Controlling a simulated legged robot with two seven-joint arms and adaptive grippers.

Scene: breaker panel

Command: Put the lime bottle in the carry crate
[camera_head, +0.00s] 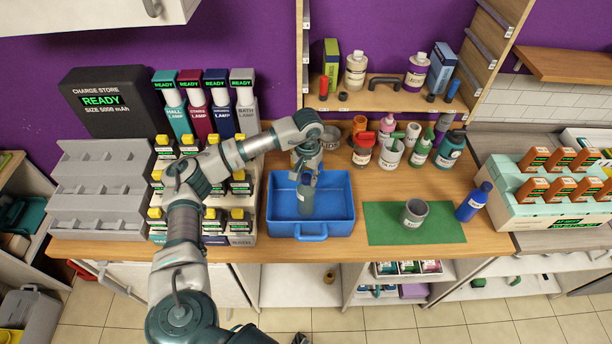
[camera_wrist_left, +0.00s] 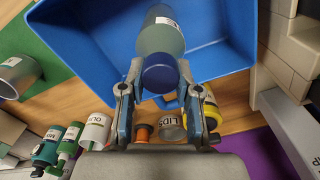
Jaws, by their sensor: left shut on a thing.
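The carry crate (camera_head: 340,214) is a blue open tray with a front handle, standing on the wooden counter; its walls also show in the left wrist view (camera_wrist_left: 85,40). My left gripper (camera_head: 308,176) is over the crate and shut on a grey-green bottle (camera_head: 306,200) with a dark blue cap. The bottle is upright within the crate's walls; I cannot tell whether its base touches the crate floor. In the left wrist view the fingers (camera_wrist_left: 158,85) close around the cap, and the bottle (camera_wrist_left: 161,38) extends down into the crate. Its label is only partly visible. My right gripper is not in view.
A green mat (camera_head: 440,224) with a grey cup (camera_head: 414,212) lies right of the crate, and a blue bottle (camera_head: 473,202) stands beside it. Several pots and bottles stand behind. A rack of lamp packs (camera_head: 241,226) stands close on the left.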

